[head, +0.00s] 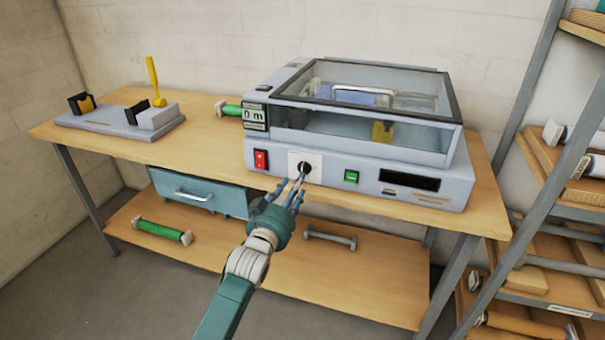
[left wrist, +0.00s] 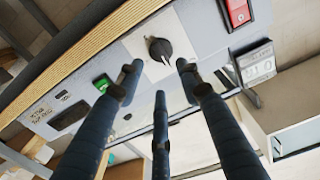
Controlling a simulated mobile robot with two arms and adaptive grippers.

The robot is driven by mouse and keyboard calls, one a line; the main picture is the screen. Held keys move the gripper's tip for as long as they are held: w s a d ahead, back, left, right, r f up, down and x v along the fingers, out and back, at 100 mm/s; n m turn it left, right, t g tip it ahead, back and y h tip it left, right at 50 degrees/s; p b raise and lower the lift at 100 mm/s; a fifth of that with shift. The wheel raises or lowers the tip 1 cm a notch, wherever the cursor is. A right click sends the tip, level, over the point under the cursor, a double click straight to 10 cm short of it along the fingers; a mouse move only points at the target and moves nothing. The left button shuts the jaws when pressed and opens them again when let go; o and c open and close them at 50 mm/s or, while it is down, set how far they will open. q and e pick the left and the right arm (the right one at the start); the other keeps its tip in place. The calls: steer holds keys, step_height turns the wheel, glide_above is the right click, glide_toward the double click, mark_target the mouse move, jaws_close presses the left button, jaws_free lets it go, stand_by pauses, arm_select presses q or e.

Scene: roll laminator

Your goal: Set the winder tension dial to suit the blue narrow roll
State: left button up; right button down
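A black dial (head: 304,166) sits on a white plate on the laminator (head: 345,174)'s front panel, right of a red switch. The left wrist view shows the dial knob (left wrist: 160,48) with a pale pointer mark; scale marks are too small to read. My left gripper (head: 293,190) is in front of the panel, just below the dial. Its fingers (left wrist: 158,80) are spread and empty; two tips stand on either side of the knob, seemingly short of it. A blue shape (head: 352,97) shows under the clear lid; I cannot tell whether it is the roll. My right gripper is not in view.
The panel also has the red switch (head: 261,160), a green button (head: 351,177) and a dark display (head: 409,180). A grey stand with a yellow lever (head: 155,82) is at the left. A green roll (head: 163,231) lies on the lower shelf. A rack (head: 545,170) stands right.

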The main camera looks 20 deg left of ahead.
mark_target(303, 170)
arm_select(q)
steer(key=w, duration=0.7)
steer(key=shift+s+f, duration=0.1)
jaws_close()
